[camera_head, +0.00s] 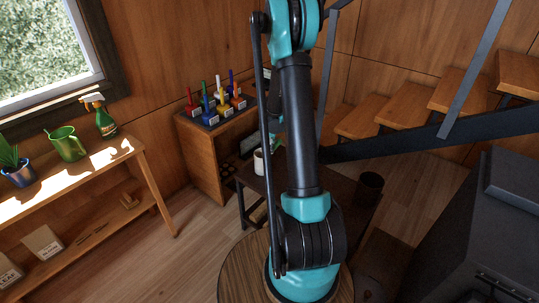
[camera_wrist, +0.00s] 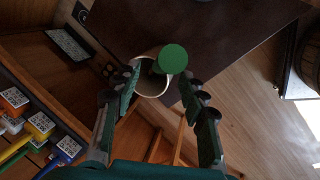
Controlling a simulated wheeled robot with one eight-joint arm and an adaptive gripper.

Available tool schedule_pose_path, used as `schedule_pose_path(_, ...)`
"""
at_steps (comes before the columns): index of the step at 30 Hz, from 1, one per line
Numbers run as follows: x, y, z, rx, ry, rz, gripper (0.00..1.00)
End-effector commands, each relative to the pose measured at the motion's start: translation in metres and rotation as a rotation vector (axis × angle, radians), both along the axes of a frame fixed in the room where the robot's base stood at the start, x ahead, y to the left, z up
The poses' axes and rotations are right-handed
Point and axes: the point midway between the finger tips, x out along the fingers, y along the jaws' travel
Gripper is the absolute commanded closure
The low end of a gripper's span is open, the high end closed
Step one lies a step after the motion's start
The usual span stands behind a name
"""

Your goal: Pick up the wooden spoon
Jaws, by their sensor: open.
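In the wrist view a cream mug (camera_wrist: 141,88) stands on the dark table (camera_wrist: 215,25), its opening dark inside. A flat round green disc (camera_wrist: 172,59) covers part of its rim; I cannot tell what it is attached to. No wooden spoon can be clearly made out. My gripper (camera_wrist: 160,84) is open, its two fingers spread to either side of the mug in the picture, with nothing between the pads that I can see held. In the head view the mug (camera_head: 259,161) shows pale on the dark table, left of my arm, which hides much of the area.
A rack of coloured-handled tools (camera_head: 217,104) stands on the wooden cabinet (camera_head: 205,160). A shelf bench (camera_head: 75,180) at left holds a watering can (camera_head: 67,144) and spray bottle (camera_head: 105,119). Wooden steps (camera_head: 400,112) and a dark stove (camera_head: 485,225) are at right.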

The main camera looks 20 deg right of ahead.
Motion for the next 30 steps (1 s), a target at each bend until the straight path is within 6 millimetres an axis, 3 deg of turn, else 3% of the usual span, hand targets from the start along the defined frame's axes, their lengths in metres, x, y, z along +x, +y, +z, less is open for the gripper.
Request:
schedule_pose_path(12, 0.009, -0.009, -0.044, 0.0, 0.0, -0.001, 0.57)
schedule_pose_path(21, 0.01, -0.009, -0.048, 0.0, 0.0, 0.0, 0.57)
schedule_pose_path(30, 0.01, -0.009, -0.048, 0.0, 0.0, 0.0, 0.93)
